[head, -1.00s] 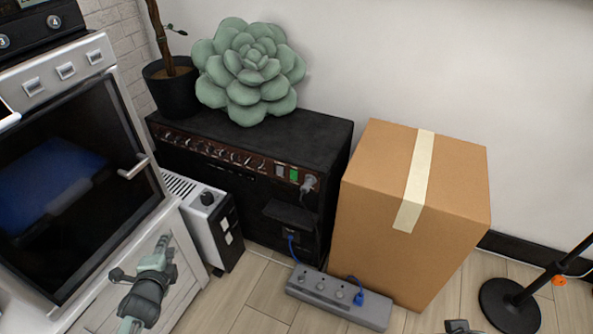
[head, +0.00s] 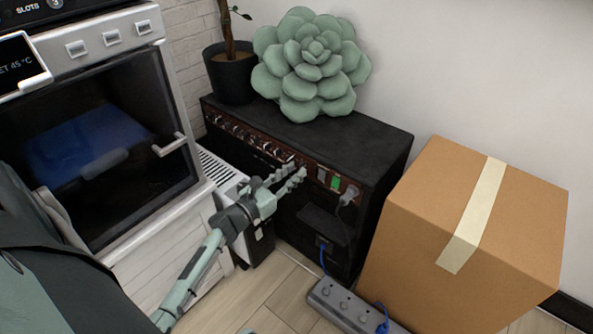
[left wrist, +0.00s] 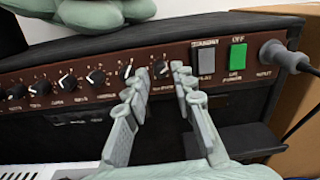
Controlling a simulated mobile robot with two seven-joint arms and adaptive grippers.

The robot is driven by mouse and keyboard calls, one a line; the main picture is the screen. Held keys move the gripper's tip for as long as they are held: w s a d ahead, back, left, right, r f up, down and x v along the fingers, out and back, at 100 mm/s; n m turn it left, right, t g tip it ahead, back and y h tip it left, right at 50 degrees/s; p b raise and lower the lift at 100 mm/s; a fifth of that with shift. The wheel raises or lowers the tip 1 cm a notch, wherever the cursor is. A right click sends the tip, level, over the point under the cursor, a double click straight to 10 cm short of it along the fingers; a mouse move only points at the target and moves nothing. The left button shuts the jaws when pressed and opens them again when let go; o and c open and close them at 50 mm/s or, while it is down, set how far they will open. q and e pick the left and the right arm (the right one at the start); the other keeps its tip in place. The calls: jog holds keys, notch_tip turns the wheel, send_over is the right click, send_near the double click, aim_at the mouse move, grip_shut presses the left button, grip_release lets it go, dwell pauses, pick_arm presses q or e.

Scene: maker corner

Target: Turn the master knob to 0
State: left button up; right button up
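The black amplifier (head: 345,137) stands against the wall with a brown front panel carrying a row of knobs. In the left wrist view, the rightmost knob (left wrist: 162,69), left of the grey switch, shows between the fingertips; its label is too small to read surely, so I cannot confirm it is the master knob. Another knob with a white pointer (left wrist: 128,71) is just left of the fingers. My left gripper (head: 294,170) is open at the panel, its fingers (left wrist: 161,70) on either side of the rightmost knob. Contact cannot be told. My right gripper is not in view.
A grey switch (left wrist: 206,62) and a green switch (left wrist: 237,57) sit right of the fingers, then a plugged cable (left wrist: 285,57). A succulent cushion (head: 312,65) and potted plant (head: 231,75) rest on top. A cardboard box (head: 420,215) stands right, an oven (head: 150,235) left.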

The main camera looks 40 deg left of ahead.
pick_arm(q)
jog(key=shift+w+d, duration=0.1)
jog(key=shift+w, duration=0.55)
grip_shut()
